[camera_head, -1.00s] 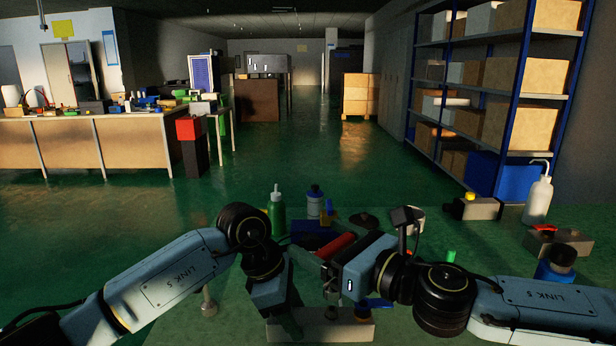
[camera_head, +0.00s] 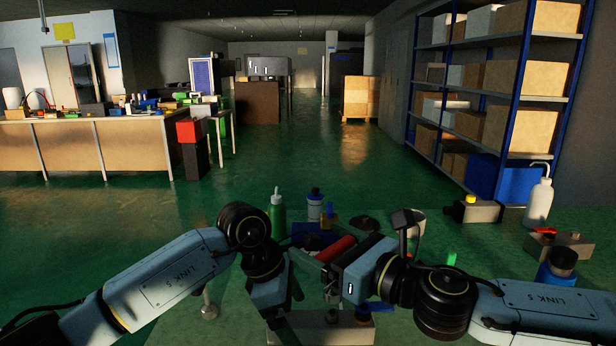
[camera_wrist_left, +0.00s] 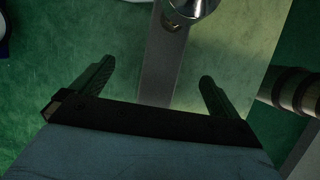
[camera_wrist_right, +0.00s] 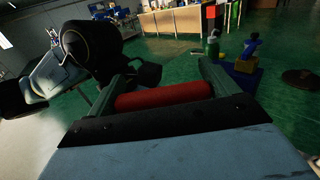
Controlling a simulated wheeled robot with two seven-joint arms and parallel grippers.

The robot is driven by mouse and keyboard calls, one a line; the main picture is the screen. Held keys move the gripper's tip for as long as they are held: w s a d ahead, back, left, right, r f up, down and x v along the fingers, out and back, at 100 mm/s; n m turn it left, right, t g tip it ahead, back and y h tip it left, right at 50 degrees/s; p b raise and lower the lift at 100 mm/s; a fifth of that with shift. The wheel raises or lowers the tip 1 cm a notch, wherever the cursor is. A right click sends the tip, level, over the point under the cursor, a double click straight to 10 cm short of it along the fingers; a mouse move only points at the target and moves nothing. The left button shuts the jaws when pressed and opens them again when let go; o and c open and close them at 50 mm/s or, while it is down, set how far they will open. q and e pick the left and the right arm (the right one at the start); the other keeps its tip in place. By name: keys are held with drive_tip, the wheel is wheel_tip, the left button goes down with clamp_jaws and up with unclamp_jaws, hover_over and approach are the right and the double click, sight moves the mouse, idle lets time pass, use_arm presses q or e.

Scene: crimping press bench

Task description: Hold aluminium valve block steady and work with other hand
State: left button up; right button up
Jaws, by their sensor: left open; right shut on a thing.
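The aluminium valve block (camera_head: 318,332) is a pale grey block at the bottom centre of the head view, partly covered by my left gripper. In the left wrist view a grey bar-shaped part, probably the block (camera_wrist_left: 160,70), lies beyond and between the fingers, with a round metal fitting (camera_wrist_left: 187,8) at its far end. My left gripper (camera_head: 298,305) is open; whether its fingers touch the block cannot be told. My right gripper (camera_wrist_right: 163,92) is shut on a red cylinder (camera_wrist_right: 165,97), held crosswise between its fingers. The red cylinder also shows in the head view (camera_head: 336,249).
A green bottle (camera_head: 277,216), a white bottle with a blue cap (camera_head: 314,207) and a dark disc (camera_head: 364,224) stand beyond the grippers. A white wash bottle (camera_head: 538,203), a grey block with a yellow knob (camera_head: 474,211) and a blue jar (camera_head: 556,272) are on the right.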

use_arm(q)
drive_tip(key=shift+r, duration=0.1)
drive_tip(key=shift+v, duration=3.95)
